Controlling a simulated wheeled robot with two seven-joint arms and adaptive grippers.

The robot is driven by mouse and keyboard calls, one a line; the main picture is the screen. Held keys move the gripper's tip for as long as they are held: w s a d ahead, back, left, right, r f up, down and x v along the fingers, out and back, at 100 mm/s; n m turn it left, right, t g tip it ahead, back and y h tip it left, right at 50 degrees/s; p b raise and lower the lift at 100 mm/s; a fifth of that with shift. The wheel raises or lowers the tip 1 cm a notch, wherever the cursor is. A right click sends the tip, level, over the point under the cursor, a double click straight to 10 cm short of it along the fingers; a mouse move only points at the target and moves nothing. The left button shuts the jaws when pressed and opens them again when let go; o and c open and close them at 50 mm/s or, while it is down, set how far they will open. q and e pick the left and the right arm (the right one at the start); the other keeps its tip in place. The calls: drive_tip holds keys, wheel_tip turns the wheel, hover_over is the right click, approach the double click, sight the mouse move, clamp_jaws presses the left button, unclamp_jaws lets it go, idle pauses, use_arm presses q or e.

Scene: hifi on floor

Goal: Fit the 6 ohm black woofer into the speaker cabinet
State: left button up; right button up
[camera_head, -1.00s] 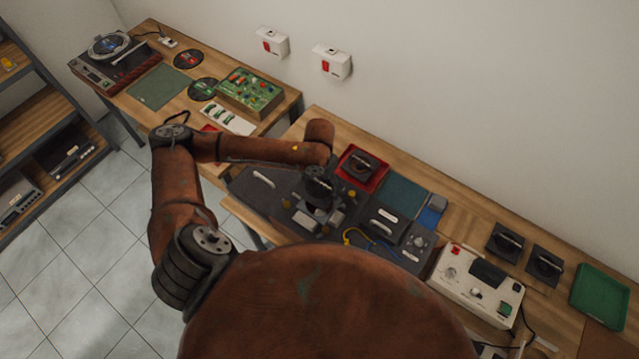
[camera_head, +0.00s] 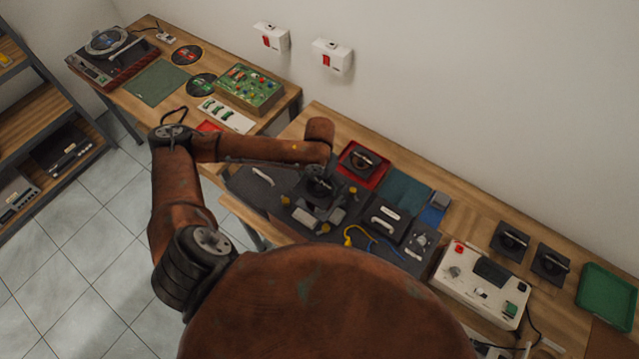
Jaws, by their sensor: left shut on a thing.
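My left gripper (camera_head: 318,216) is low over the dark equipment on the right bench, its grey fingers shut on a dark thing. The arm and fingers hide most of that thing, so I cannot tell which part it is. A dark grey panel with a pale handle (camera_head: 262,177) lies left of the gripper, and a dark box with a pale handle (camera_head: 385,217) lies to its right. I cannot tell which is the speaker cabinet. Black square-framed drivers stand at the right (camera_head: 510,241) (camera_head: 551,263); their ohm labels are unreadable. My right gripper is out of view.
A red tray (camera_head: 378,178) holding a black driver is just behind the gripper. A yellow cable (camera_head: 348,237) lies in front. A white tester (camera_head: 480,285) and a green tray (camera_head: 606,296) are at the right. A green circuit board (camera_head: 250,86) is on the left bench.

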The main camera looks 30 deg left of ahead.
sight(320, 181)
use_arm(q)
drive_tip(key=shift+w+r+p, duration=0.1)
drive_tip(key=shift+p, duration=0.35)
idle(0.3)
drive_tip(key=shift+f, duration=0.2)
drive_tip(key=shift+d+f+b, duration=0.1)
drive_tip(key=shift+f+b, duration=1.55)
drive_tip(key=shift+f, duration=2.6)
drive_tip(key=o, duration=1.8)
drive_tip(key=shift+f, duration=0.1)
wheel_tip(320, 181, up, 12)
drive_tip(key=shift+r, duration=0.1)
